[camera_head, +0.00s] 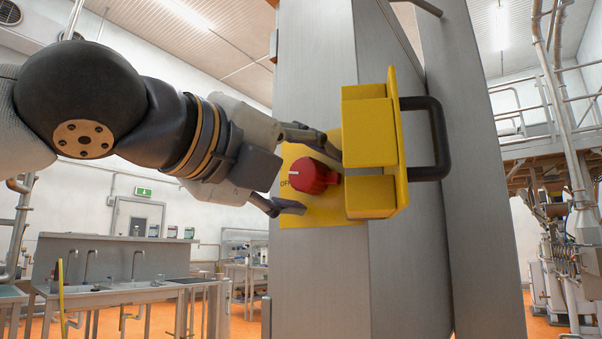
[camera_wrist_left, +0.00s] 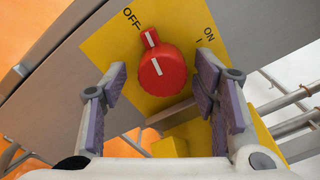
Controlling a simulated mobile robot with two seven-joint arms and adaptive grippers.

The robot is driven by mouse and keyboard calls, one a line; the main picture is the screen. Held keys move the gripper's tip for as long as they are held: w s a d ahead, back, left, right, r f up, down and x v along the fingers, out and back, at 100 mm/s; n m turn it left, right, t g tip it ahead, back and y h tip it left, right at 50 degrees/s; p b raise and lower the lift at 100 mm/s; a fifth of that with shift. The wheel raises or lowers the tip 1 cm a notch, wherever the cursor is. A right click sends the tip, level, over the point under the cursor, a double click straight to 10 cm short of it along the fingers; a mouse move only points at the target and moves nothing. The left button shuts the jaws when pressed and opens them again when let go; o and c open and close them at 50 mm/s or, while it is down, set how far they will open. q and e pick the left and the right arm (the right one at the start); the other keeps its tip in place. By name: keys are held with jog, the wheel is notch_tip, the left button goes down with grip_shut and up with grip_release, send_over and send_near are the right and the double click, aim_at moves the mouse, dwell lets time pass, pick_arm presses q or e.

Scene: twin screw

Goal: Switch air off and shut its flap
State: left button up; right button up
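A red knob (camera_head: 312,176) sits on a yellow plate (camera_head: 345,211) fixed to a grey metal column. In the left wrist view the knob (camera_wrist_left: 162,71) has white marks, and its pointer lies by the printed OFF, away from ON. The yellow flap (camera_head: 370,130) stands open, sticking out on the right of the knob, with thick yellow blocks and a black handle (camera_head: 437,140). My left gripper (camera_head: 308,173) is open, its fingers above and below the knob; in the left wrist view (camera_wrist_left: 157,90) gaps show on both sides. My right gripper is out of view.
The grey column (camera_head: 400,270) fills the middle behind the plate. Sinks and a steel bench (camera_head: 120,290) stand far left. Pipes and a raised platform (camera_head: 550,150) are far right. Air right of the handle is clear.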

pick_arm(q)
jog(key=shift+a+r, duration=0.15)
jog(key=v, duration=1.2)
